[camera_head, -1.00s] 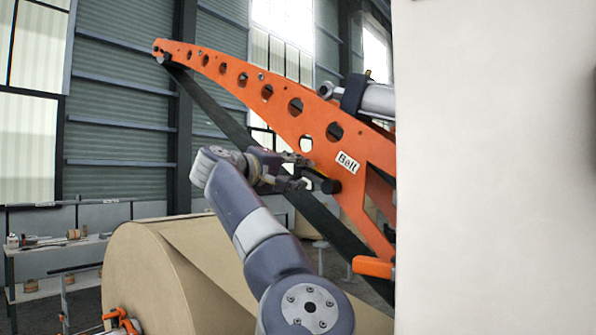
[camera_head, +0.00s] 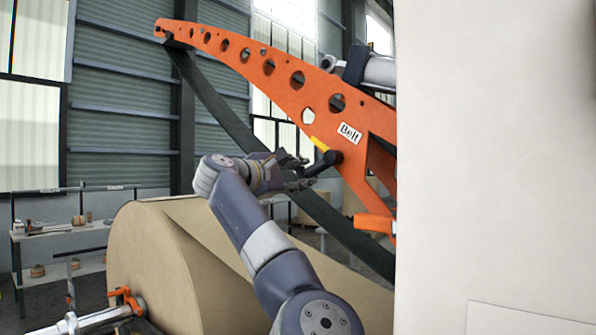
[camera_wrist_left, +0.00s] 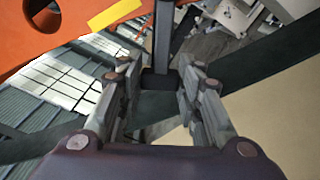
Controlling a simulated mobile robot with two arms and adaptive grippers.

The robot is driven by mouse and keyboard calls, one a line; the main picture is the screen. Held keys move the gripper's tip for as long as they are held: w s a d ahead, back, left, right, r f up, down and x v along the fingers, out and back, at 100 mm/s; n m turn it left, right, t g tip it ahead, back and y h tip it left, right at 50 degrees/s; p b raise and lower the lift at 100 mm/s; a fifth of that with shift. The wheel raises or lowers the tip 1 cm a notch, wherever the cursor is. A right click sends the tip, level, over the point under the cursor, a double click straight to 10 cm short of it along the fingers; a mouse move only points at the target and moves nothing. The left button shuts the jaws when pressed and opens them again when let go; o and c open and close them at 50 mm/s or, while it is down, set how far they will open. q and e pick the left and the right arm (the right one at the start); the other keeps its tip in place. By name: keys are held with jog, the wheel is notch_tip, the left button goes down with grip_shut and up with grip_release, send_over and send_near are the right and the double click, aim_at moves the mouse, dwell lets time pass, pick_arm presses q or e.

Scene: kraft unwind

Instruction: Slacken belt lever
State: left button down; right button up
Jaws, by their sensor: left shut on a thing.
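The belt lever (camera_head: 322,164) is a short dark handle on the orange arm (camera_head: 270,68), below the white "Belt" label (camera_head: 349,133). A yellow mark (camera_head: 319,144) shows beside its pivot. My left gripper (camera_head: 306,172) is shut on the lever's free end, left of the pivot. In the left wrist view the lever (camera_wrist_left: 163,38) runs down as a grey bar to a black end between the fingers (camera_wrist_left: 158,76). My right gripper is out of view.
A large kraft paper roll (camera_head: 145,255) lies below my left arm. A pale panel (camera_head: 490,170) blocks the right side. An orange bracket (camera_head: 375,224) sits at the arm's lower end. Shelves (camera_head: 60,240) stand at the far left.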

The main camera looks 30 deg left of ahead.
pick_arm(q)
jog(key=shift+d+f+n, duration=0.35)
jog(key=shift+f+n, duration=0.45)
jog(key=shift+n, duration=0.2)
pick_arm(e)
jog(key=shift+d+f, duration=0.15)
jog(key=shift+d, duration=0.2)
pick_arm(q)
jog(key=c, duration=1.1)
grip_release()
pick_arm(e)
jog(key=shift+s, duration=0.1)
pick_arm(q)
jog(key=s, duration=0.8)
jog(key=s+a, duration=0.1)
jog(key=s, duration=0.3)
